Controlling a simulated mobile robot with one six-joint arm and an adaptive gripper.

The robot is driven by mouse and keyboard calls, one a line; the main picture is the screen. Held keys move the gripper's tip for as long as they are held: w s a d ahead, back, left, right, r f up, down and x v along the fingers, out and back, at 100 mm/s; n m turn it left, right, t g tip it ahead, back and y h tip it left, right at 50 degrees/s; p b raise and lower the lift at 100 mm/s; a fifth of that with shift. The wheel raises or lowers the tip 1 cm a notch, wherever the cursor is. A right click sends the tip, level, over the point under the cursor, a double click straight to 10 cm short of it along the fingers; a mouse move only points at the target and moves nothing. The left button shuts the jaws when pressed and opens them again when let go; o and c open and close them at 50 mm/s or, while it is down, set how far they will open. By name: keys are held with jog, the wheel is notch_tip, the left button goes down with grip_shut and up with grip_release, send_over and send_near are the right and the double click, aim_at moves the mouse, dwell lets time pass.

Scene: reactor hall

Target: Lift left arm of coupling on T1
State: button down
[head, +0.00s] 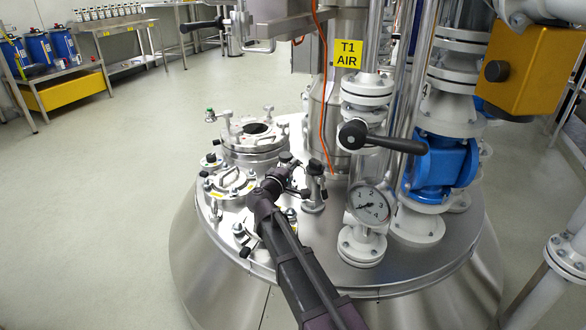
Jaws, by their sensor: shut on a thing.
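A small dark grey coupling (314,187) stands upright on the lid, left of the pressure gauge. My gripper (292,182) reaches in from the lower front and meets the coupling's left side. It is shut on the coupling's left arm, which is mostly hidden by the fingers. The picture is too small to tell how far that arm is raised.
A round gauge (369,205), a black-handled valve lever (382,138) and a blue valve (440,168) stand close on the right. An orange cable (322,90) hangs behind the coupling.

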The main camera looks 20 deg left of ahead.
dwell(0.4)
jog(key=c, duration=1)
grip_release()
jog(key=shift+f+n, duration=0.15)
jog(key=shift+n, duration=0.25)
